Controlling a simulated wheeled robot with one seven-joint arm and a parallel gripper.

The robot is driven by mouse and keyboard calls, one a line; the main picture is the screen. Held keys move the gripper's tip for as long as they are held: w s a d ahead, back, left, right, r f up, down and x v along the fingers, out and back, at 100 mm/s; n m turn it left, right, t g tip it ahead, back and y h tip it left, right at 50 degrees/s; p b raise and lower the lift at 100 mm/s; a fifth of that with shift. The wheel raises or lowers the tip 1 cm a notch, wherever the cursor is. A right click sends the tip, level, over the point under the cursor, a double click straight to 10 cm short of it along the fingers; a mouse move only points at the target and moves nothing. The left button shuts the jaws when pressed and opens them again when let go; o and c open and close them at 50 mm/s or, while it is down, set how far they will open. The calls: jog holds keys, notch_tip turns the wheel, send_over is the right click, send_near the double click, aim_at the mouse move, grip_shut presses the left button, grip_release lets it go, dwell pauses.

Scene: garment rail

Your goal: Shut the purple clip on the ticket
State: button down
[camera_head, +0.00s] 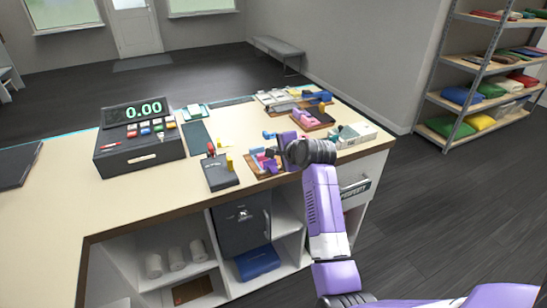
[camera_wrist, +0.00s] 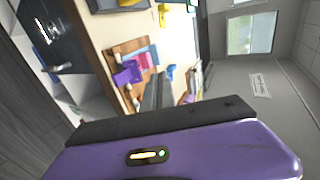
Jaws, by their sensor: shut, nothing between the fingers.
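A purple clip (camera_wrist: 127,73) stands on a brown wooden board (camera_wrist: 116,50) in the wrist view, beside a pink ticket (camera_wrist: 144,60) and a blue piece. I cannot tell how far its jaws are open. In the head view the board (camera_head: 262,174) lies at the counter's front edge, partly hidden by my gripper. My gripper (camera_head: 268,151) is shut and empty above this board. In the wrist view its fingers (camera_wrist: 157,82) show edge-on, apart from the purple clip in the picture.
A card reader (camera_head: 220,173) and a cash register (camera_head: 139,145) stand left of the board. More boards with coloured pieces (camera_head: 313,114) lie behind, and a white box (camera_head: 356,135) is to the right. Bare counter (camera_head: 185,205) lies at the front left.

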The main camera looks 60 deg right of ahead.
jog(key=shift+s+a+r, duration=0.15)
jog(key=shift+s+r, duration=0.1)
jog(key=shift+r, duration=0.3)
jog(key=shift+s+a+r, duration=0.2)
jog(key=shift+s+r, duration=0.1)
jog(key=shift+r, duration=0.3)
jog(key=shift+s+a+r, duration=0.15)
jog(key=shift+s+r, duration=0.1)
jog(key=shift+r, duration=0.3)
